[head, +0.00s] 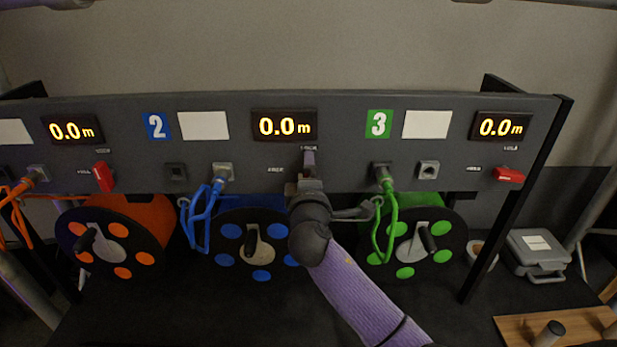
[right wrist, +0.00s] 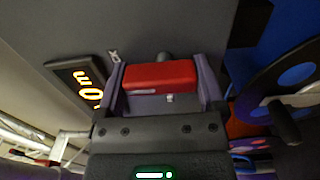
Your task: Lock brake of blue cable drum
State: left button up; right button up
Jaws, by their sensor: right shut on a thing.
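The blue cable drum (head: 228,232) hangs under the panel, left of my right arm, with blue discs and a black crank handle. Its brake lever is hidden behind my right gripper (head: 309,165) in the head view. In the right wrist view a red lever (right wrist: 160,76) lies between the two purple fingers of my right gripper, which is shut on it. The blue drum also shows at the right of that view (right wrist: 295,75). My left gripper is not in view.
The orange drum (head: 150,215) with its red lever (head: 104,177) is at the left. The green drum (head: 440,255) with its red lever (head: 509,175) is at the right. Displays read 0.0 m. Blue cable loops (head: 200,215) hang beside the blue drum. A grey case (head: 538,254) stands far right.

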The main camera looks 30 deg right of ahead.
jog(key=shift+f, duration=0.1)
dwell(0.3)
jog(key=o, duration=1)
jog(key=shift+c, duration=0.2)
jog(key=v, duration=1)
jog(key=shift+b, duration=0.45)
jog(key=shift+s, duration=0.1)
